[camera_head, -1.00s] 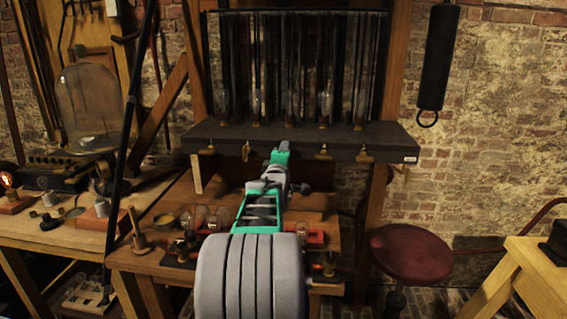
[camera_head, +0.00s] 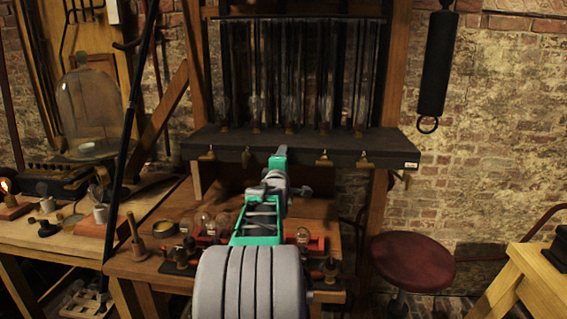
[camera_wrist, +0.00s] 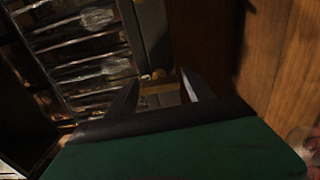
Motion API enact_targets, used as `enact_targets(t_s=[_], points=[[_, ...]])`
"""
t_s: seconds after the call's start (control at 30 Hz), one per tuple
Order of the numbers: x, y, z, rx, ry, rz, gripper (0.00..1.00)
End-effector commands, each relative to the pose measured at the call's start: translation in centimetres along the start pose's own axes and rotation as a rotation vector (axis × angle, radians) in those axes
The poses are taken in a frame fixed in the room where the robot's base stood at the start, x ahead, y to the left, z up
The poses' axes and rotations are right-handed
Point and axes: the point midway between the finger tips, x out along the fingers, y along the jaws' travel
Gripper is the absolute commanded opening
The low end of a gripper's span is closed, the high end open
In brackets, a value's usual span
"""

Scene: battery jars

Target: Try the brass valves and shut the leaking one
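A dark shelf (camera_head: 400,151) carries a row of upright glass jars (camera_head: 257,90). Small brass valves hang along its front edge: one at far left (camera_head: 207,154), one left of my gripper (camera_head: 246,156), one right of it (camera_head: 324,158) and one at far right (camera_head: 365,160). My gripper (camera_head: 279,157) is at the middle of this edge and covers what lies behind it. In the wrist view, my gripper's fingers (camera_wrist: 161,86) are apart, with a brass piece (camera_wrist: 158,88) between or just beyond them. I cannot tell whether they touch it. No leak is discernible.
A lower wooden bench (camera_head: 150,262) holds several bulbs and red-based parts under my arm. A glass dome (camera_head: 90,110) stands on the left table. A red stool (camera_head: 412,262) and a wooden table (camera_head: 545,275) are at right. A dark rod stands at left.

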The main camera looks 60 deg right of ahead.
Motion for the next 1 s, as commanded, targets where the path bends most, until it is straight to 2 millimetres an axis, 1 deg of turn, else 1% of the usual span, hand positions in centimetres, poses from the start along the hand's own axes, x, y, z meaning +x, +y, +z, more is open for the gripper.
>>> enact_targets(t_s=[0.03,0.1,0.37,0.47,0.6,0.73,0.83,1.0], points=[[0.0,0.0,0.0,0.0,0.0,0.0,0.65],[0.0,0.0,0.0,0.0,0.0,0.0,0.69],[-0.3,0.0,0.0,0.001,0.0,0.001,0.69],[-1.5,0.0,0.0,0.001,0.0,0.002,0.69],[-4.4,0.0,0.0,0.001,0.001,0.003,0.69],[-6.7,0.1,0.0,0.001,0.001,0.003,0.69],[-7.6,0.0,0.0,0.001,0.0,0.002,0.69],[-7.8,0.0,0.0,0.001,-0.001,0.0,0.69]])
